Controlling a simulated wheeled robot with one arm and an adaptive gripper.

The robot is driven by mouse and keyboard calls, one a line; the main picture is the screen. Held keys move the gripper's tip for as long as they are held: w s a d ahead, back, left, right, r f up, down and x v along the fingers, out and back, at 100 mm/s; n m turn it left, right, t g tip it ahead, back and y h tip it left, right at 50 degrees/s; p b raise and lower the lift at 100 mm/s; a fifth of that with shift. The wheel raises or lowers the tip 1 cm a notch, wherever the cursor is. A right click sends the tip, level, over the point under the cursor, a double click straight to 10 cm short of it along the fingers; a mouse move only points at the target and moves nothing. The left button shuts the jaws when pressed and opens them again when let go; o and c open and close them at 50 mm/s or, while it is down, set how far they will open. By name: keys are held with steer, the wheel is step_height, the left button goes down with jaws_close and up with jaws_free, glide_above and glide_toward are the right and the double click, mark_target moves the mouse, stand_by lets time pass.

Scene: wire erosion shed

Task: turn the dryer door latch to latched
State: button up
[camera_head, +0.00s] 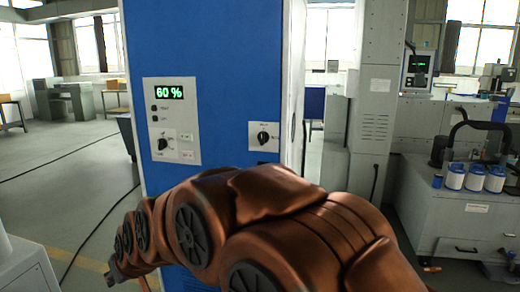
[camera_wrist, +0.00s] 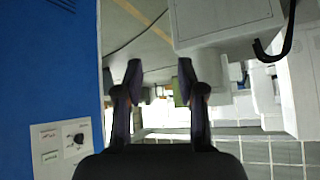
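The tall blue cabinet (camera_head: 215,60), apparently the dryer, stands in front of me. A small white plate at its right edge carries a black turning knob (camera_head: 263,138), possibly the door latch; its labels are too small to read. A larger panel (camera_head: 185,95) at left has a green "60 %" display, small buttons and a lower black knob (camera_head: 162,144). In the wrist view, the picture is inverted; a white panel with a black knob (camera_wrist: 78,138) is on the blue face (camera_wrist: 50,70), left of my gripper. My gripper (camera_wrist: 160,72) is open and empty, apart from the cabinet.
My arm covers the cabinet's lower part in the head view. At right stand a grey column (camera_head: 375,120) and a grey machine (camera_head: 455,215) with several white-and-blue canisters (camera_head: 474,178). Open floor (camera_head: 70,185) with cables lies left of the cabinet. A desk (camera_head: 65,100) stands far left.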

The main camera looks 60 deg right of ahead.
steer(key=w+d+r+m+t+h+b, duration=0.1)
steer(key=w+d+r+t+h, duration=0.1)
steer(key=w+d, duration=0.3)
steer(key=w+d+r+m+t+h+b, duration=0.1)
steer(key=w+d+r+t+h+b, duration=0.15)
steer(key=d, duration=0.45)
steer(key=m+g+h+b, duration=0.5)
steer(key=m+h, duration=0.5)
steer(key=h, duration=0.6)
glide_toward(261, 137)
steer(key=d, duration=0.1)
steer(key=shift+x, duration=4.05)
steer(key=shift+a+r+g, duration=0.1)
steer(key=shift+g, duration=0.15)
jaws_close()
